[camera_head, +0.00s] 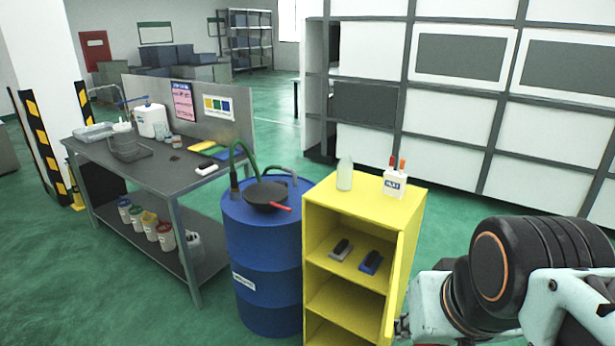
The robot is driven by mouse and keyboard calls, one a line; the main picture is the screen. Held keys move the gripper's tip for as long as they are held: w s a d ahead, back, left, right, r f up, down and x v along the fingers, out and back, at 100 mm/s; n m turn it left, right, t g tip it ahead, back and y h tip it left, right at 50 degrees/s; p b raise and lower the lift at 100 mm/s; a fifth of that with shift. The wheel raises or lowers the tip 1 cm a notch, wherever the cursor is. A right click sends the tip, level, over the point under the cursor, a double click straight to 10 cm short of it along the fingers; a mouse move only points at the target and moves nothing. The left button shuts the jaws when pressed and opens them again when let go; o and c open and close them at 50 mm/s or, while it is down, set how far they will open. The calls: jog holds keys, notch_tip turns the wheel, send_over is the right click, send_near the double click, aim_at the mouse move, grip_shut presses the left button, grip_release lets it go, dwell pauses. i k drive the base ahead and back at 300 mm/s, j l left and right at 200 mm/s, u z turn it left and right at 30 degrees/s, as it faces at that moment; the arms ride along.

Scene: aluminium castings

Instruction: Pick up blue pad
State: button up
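A blue pad (371,263) with a dark block on top lies on the upper shelf inside the open yellow cabinet. A similar pad with a pale base (341,249) lies to its left, a small gap apart. A flat blue piece (225,154) also lies on the workbench, next to a yellow one. Part of my arm fills the lower right, to the right of the cabinet. My gripper cannot be made out in this view.
The yellow cabinet (322,200) has side walls and shelves around the pads; a bottle (345,174) and a marker holder (395,184) stand on top. A blue drum (262,265) with a black pan (265,194) stands left. The workbench (150,172) is farther left.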

aim_at(372, 260)
jog(key=u, duration=0.85)
jog(key=i+j+u, duration=0.2)
jog(key=j, duration=0.15)
jog(key=i+j+u, duration=0.15)
jog(key=j, duration=0.15)
jog(key=i+j+z, duration=0.4)
jog(key=i+j, duration=0.15)
jog(key=i, duration=0.15)
jog(key=i+z, duration=0.2)
jog(key=z, duration=0.15)
jog(key=i+z, duration=0.15)
jog(key=z, duration=0.25)
jog(key=i+j+z, duration=0.1)
jog(key=z, duration=0.25)
jog(key=i+z, duration=0.15)
jog(key=z, duration=0.25)
jog(key=i+j+z, duration=0.15)
jog(key=z, duration=0.25)
jog(key=i+j+z, duration=0.15)
jog(key=z, duration=0.2)
jog(key=i+j+z, duration=0.1)
jog(key=z, duration=0.3)
jog(key=i+j+z, duration=0.2)
jog(key=z, duration=0.15)
jog(key=i+j+z, duration=0.15)
jog(key=z, duration=0.25)
